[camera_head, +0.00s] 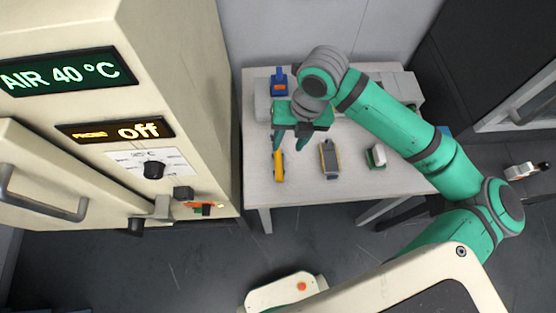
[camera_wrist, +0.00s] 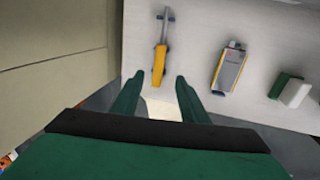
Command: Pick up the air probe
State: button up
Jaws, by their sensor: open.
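A yellow-handled tool with a slim grey end, which looks like the air probe, lies on the white table in the head view (camera_head: 280,168). It also shows in the wrist view (camera_wrist: 159,62), with its grey end pointing away from my gripper. My gripper (camera_head: 290,144) is above the left part of the table, over and slightly behind the tool in the head view. In the wrist view my gripper's green fingers (camera_wrist: 160,78) are spread apart, roughly in line with the yellow handle, and nothing is between them. I cannot tell the exact height.
A grey and yellow handheld device (camera_head: 330,158) and a green and white block (camera_head: 376,156) lie to the right on the table (camera_head: 300,194). A blue item (camera_head: 280,80) stands at the back. A tall beige cabinet (camera_head: 215,120) rises close on the left.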

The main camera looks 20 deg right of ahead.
send_over(279, 160)
jog(key=d, duration=0.1)
notch_tip(279, 160, down, 5)
jog(key=shift+a+f, duration=0.2)
jog(key=shift+f, duration=1.05)
jog(key=shift+a+f, duration=0.15)
jog(key=shift+f, duration=1.05)
jog(key=shift+c, duration=0.2)
grip_shut()
